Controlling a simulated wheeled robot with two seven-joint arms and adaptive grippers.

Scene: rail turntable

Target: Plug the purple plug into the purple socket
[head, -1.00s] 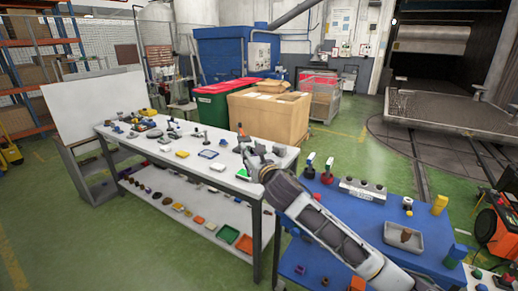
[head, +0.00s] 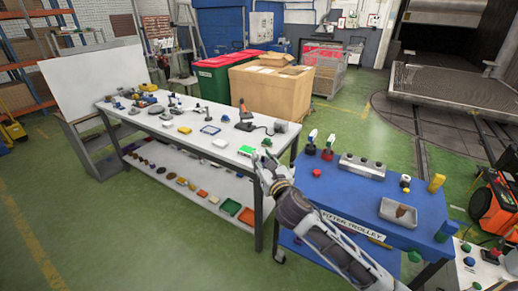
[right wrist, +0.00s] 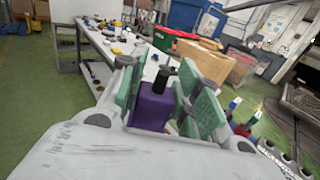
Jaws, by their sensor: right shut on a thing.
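My right gripper (head: 264,167) is in the head view, in front of the right end of the white table. In the right wrist view, its green-padded fingers (right wrist: 155,98) are shut on the purple plug (right wrist: 150,112), a purple block with a black tip (right wrist: 161,79) pointing away from the wrist. The gripper hides the plug in the head view. I cannot make out the purple socket in any view. My left gripper is not in view.
The blue fitter trolley (head: 340,196) at right bears a grey socket strip (head: 361,166) and a tray (head: 398,212). Green floor lies free at left.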

